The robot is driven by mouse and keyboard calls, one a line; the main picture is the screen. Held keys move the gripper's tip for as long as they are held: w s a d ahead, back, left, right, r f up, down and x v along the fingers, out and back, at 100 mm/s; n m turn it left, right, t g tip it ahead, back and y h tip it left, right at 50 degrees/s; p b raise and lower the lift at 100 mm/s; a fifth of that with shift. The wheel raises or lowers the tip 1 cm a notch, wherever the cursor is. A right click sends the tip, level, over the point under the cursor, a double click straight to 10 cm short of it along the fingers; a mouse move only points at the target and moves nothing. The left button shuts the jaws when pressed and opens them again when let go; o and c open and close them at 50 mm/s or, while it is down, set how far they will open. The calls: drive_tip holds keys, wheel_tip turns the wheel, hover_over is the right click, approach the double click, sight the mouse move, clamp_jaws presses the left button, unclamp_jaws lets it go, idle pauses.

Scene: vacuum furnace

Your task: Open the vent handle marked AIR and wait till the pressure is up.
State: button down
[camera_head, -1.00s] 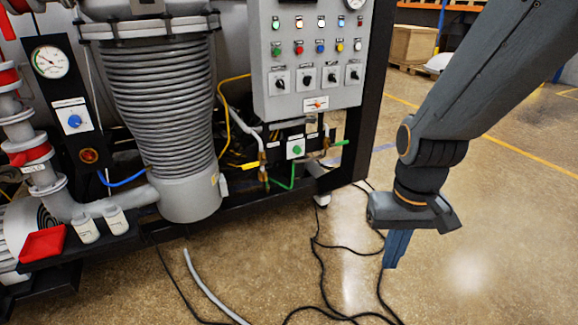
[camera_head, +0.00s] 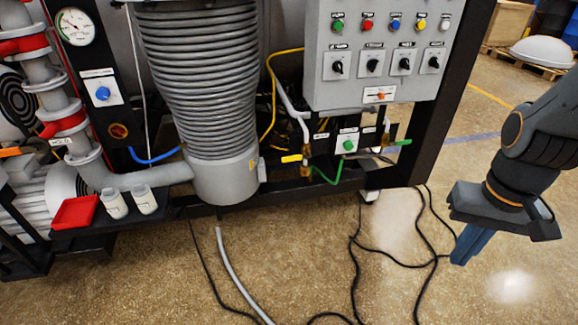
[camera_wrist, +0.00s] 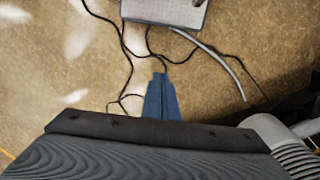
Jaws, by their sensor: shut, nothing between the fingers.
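No label that I can read says AIR. Low on the furnace frame, below the control box, a yellow lever handle (camera_head: 291,158) and a green lever handle (camera_head: 404,142) stick out sideways from brass valves. A panel with a green button (camera_head: 348,145) sits between them. Their labels are too small to read. A round white gauge (camera_head: 75,27) is at the upper left; its reading is unclear. My gripper (camera_head: 468,246) hangs at the right, well apart from the handles, its blue fingers pointing down, shut and empty. The fingers also show in the wrist view (camera_wrist: 161,98).
A grey control box (camera_head: 372,65) with buttons and knobs is above the valves. A ribbed grey column (camera_head: 200,85) stands left of them. A red tray (camera_head: 75,212) and white cups (camera_head: 115,204) sit on a shelf. Black cables and a grey hose (camera_head: 240,285) lie on the floor.

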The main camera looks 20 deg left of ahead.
drive_tip(key=shift+w, duration=0.1)
drive_tip(key=w+a+f+m+t+y+b, duration=0.2)
drive_tip(key=w+a+f+m+t+b, duration=0.3)
drive_tip(key=w+a+f+b, duration=0.6)
drive_tip(key=w+a+f+m+t+y+b, duration=0.1)
drive_tip(key=w+a+f+m+t+b, duration=0.3)
drive_tip(key=w+a+f+m+b, duration=0.65)
drive_tip(key=w+a+f+m+t+y+b, duration=0.2)
drive_tip(key=a+m+t+y+b, duration=0.2)
drive_tip(key=b, duration=1.1)
drive_tip(key=w+a+f+m+t+y+b, duration=0.3)
drive_tip(key=a+m+t+y+b, duration=0.1)
drive_tip(key=a+m+b, duration=0.6)
drive_tip(key=a+b, duration=0.3)
drive_tip(key=b, duration=0.3)
drive_tip(key=shift+w+b, duration=0.15)
drive_tip(key=shift+b, duration=0.15)
drive_tip(key=shift+w, duration=0.1)
